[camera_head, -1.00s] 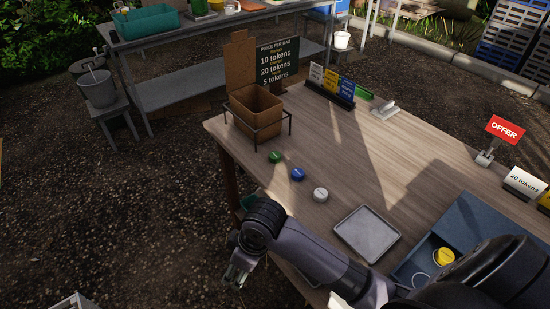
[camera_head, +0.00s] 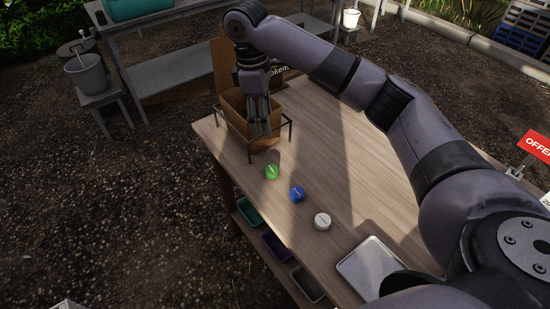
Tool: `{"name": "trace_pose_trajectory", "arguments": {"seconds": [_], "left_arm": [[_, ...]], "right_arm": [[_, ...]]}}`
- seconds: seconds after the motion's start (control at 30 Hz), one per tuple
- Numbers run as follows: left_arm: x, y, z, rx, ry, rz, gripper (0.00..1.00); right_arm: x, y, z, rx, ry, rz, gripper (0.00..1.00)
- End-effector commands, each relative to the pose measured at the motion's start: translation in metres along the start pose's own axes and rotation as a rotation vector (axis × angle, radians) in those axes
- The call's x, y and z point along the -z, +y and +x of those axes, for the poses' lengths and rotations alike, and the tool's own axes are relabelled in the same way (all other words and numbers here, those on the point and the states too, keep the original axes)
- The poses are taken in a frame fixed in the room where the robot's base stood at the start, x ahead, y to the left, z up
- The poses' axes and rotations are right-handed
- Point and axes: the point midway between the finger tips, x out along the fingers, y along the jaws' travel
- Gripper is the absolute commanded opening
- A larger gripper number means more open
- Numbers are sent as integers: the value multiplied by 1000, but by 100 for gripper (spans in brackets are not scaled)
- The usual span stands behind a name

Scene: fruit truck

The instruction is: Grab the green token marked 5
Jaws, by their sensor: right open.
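The green token (camera_head: 272,172) lies flat on the wooden table near its left edge, in front of the cardboard box; its marking is too small to read. A blue token (camera_head: 297,194) and a white token (camera_head: 322,221) lie in a row to its lower right. My right gripper (camera_head: 261,132) is open and points down at the box, above and slightly left of the green token, apart from it. My left gripper is not in view.
An open cardboard box (camera_head: 235,105) in a dark wire stand is at the table's far left corner, partly hidden by my right gripper. A grey tray (camera_head: 371,265) lies near the front. A red OFFER sign (camera_head: 537,145) stands at the right. The table's middle is clear.

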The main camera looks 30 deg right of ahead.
Motion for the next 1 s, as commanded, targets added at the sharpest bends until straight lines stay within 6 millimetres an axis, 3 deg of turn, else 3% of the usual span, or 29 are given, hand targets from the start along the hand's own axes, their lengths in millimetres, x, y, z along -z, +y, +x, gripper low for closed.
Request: {"name": "trace_pose_trajectory", "arguments": {"seconds": [0.1, 0.3, 0.4, 0.53, 0.73, 1.0], "left_arm": [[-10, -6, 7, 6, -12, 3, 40], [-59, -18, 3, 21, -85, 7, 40], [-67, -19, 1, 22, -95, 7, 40], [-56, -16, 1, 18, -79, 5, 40], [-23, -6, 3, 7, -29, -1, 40], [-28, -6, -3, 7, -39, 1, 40]], "right_arm": [[1, -2, 25, 6, -2, -3, 56], [0, -1, 65, 3, -3, -1, 56], [0, -1, 86, 2, -2, -1, 56], [0, -1, 106, 1, -1, -1, 56], [1, -1, 119, 0, 0, -1, 56], [1, -5, 156, 0, -1, -1, 56]]}}
